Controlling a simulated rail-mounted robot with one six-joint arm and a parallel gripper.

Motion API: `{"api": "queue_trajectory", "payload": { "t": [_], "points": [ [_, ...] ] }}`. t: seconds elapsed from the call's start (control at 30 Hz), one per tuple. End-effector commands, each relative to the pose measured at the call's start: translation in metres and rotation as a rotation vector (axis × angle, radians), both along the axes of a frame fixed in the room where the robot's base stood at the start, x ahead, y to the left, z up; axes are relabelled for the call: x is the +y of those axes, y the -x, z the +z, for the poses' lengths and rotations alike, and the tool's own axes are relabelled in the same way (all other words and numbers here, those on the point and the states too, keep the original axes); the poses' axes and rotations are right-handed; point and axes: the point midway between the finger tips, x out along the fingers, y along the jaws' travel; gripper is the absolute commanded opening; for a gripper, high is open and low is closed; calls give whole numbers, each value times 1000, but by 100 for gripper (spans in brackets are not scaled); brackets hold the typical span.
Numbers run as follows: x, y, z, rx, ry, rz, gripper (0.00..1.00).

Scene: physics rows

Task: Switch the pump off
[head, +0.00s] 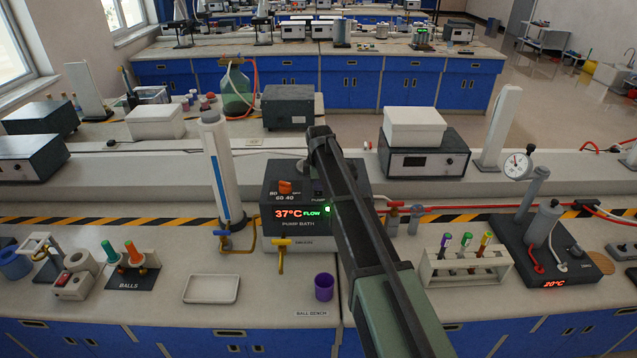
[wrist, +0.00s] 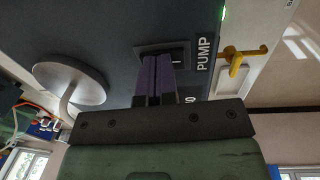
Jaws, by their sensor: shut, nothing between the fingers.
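The pump bath (head: 283,238) is a dark box on the bench, with a red "37°C" readout and lit green "FLOW" text. A green lamp (head: 327,209) glows on its front, and a green glow also shows at the top of the wrist view (wrist: 223,13). In the wrist view, the pump switch (wrist: 178,48) sits in a dark frame beside the word "PUMP". My gripper (wrist: 158,62) is shut and empty, its purple fingertips over the switch frame, covering part of it. I cannot tell whether they touch.
An orange knob (head: 285,187) is on the bath's front. A yellow tap (head: 281,243) juts out below, also in the wrist view (wrist: 238,62). A grey disc on a stalk (wrist: 70,84) is left of my fingers. A purple cup (head: 324,287) and white tray (head: 211,289) stand in front.

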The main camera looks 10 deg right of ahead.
Motion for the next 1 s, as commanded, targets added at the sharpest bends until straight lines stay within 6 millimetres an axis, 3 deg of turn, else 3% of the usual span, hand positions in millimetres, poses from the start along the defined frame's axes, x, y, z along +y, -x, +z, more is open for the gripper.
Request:
{"api": "queue_trajectory", "payload": {
  "t": [0.43, 0.57, 0.77, 1.0],
  "points": [
    [1, 6, 3, 0, 0, 0, 0],
    [1, 7, 12, 0, 0, 0, 0],
    [3, 11, 50, 0, 0, 1, 0],
    [4, 18, 112, 0, 0, 1, 0]
  ]
}}
